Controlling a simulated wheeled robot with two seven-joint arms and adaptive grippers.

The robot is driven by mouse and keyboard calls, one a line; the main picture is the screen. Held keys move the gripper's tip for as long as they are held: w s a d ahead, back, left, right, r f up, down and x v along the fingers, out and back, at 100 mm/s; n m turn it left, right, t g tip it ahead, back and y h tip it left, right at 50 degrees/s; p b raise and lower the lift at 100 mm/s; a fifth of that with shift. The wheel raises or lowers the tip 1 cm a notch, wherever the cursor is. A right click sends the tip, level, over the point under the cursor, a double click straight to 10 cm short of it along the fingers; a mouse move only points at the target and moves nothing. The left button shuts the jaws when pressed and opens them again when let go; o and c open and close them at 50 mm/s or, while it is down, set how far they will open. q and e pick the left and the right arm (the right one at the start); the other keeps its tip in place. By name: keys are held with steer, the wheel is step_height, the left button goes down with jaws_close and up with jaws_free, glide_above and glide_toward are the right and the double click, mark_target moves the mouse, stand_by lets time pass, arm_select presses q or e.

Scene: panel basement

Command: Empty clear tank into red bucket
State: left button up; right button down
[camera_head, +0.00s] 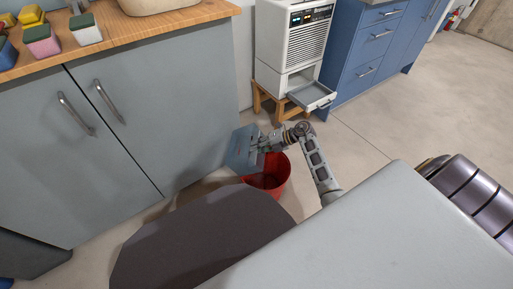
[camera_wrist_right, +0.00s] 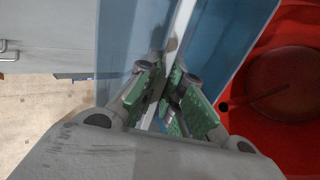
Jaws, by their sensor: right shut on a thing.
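The clear tank (camera_head: 243,149), a bluish see-through box, is held beside and partly over the rim of the red bucket (camera_head: 270,178), and looks tilted. My right gripper (camera_head: 262,146) is shut on it. In the right wrist view the green-padded fingers (camera_wrist_right: 168,92) pinch a wall of the tank (camera_wrist_right: 222,38). The bucket's red inside (camera_wrist_right: 262,112) shows to the right, with a round darker floor. I cannot tell whether water is in the tank or bucket. My left gripper is not in view.
A white dehumidifier (camera_head: 300,38) stands on a wooden stand (camera_head: 270,104), with a grey tray (camera_head: 312,97) sticking out of its front. Grey cabinets (camera_head: 110,150) border the left. Blue drawers (camera_head: 365,45) stand at the back. Bare floor (camera_head: 400,110) lies right.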

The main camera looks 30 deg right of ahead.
mark_target(263, 154)
steer(key=shift+s+d+f+t+y+b, duration=0.1)
steer(key=shift+d+f+t+y+b, duration=0.25)
steer(key=shift+b, duration=0.45)
steer(key=shift+s+d+f+t+y, duration=0.25)
steer(key=shift+f+t+y, duration=0.25)
steer(key=shift+f+y, duration=0.1)
steer(key=shift+s+d+f+t+y, duration=0.25)
steer(key=shift+f+t+y, duration=0.2)
steer(key=shift+f+y, duration=0.2)
steer(key=shift+s+d+f+t+y, duration=0.2)
steer(key=shift+d+f+t+y, duration=0.05)
steer(key=shift+f+t+y, duration=0.3)
stand_by(1.9)
steer(key=shift+s+d+f+t+y, duration=0.15)
steer(key=shift+s+d+t+y, duration=0.15)
steer(key=shift+t+y, duration=0.3)
steer(key=shift+s+d+f+t+y, duration=0.1)
steer(key=shift+s+d+t+y, duration=0.2)
steer(key=shift+y, duration=0.45)
steer(key=shift+w+r, duration=0.1)
stand_by(0.7)
